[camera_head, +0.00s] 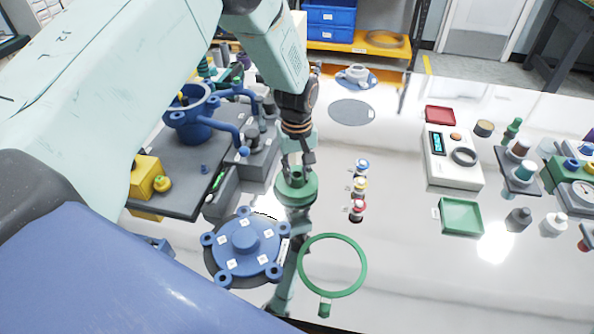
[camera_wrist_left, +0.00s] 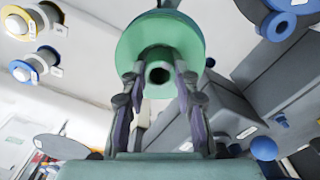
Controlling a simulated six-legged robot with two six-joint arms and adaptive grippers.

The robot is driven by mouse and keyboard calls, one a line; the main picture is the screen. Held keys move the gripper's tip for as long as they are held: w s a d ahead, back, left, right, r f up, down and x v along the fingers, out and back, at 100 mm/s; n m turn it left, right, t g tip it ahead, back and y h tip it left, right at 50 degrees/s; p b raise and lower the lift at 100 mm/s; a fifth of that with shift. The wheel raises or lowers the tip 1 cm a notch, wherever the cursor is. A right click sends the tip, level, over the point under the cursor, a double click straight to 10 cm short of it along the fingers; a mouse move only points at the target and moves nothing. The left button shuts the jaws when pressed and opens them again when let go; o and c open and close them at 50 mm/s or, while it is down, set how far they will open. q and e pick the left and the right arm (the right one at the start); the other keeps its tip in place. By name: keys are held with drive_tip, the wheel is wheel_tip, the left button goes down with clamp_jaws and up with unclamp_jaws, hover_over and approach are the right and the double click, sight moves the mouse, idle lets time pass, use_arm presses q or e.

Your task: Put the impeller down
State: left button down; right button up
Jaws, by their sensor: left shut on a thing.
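The impeller (camera_head: 296,187) is a green round disc with a raised hub, near the middle of the shiny white table in the head view. My left gripper (camera_head: 297,163) comes down on it from above and is shut on its hub. In the left wrist view, the impeller (camera_wrist_left: 158,28) sits between the fingertips of my left gripper (camera_wrist_left: 159,85), with the hub's dark hole facing the camera. Its reflection shows just below it; I cannot tell whether it touches the table. My right gripper is not in view.
A blue lobed cover (camera_head: 246,240) and a green ring (camera_head: 332,265) lie nearer. Several small coloured fittings (camera_head: 359,184) stand just right of the impeller. A grey fixture plate (camera_head: 180,198) with a blue housing (camera_head: 190,120) is left. A grey disc (camera_head: 352,112) lies bare further back.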

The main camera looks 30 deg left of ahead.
use_arm(q)
drive_tip(key=shift+s+a+r, duration=0.1)
drive_tip(key=shift+s+a, duration=0.05)
drive_tip(key=shift+s, duration=0.25)
drive_tip(key=c, duration=1.4)
unclamp_jaws()
drive_tip(key=o, duration=0.3)
drive_tip(key=shift+w+f, duration=0.25)
drive_tip(key=shift+w, duration=0.05)
drive_tip(key=shift+o, duration=0.5)
drive_tip(key=shift+s+r, duration=0.15)
drive_tip(key=shift+s, duration=0.05)
drive_tip(key=shift+r, duration=0.35)
wheel_tip(320, 180, up, 12)
drive_tip(key=p, duration=0.1)
drive_tip(key=shift+f+p, duration=0.15)
drive_tip(key=shift+p, duration=0.15)
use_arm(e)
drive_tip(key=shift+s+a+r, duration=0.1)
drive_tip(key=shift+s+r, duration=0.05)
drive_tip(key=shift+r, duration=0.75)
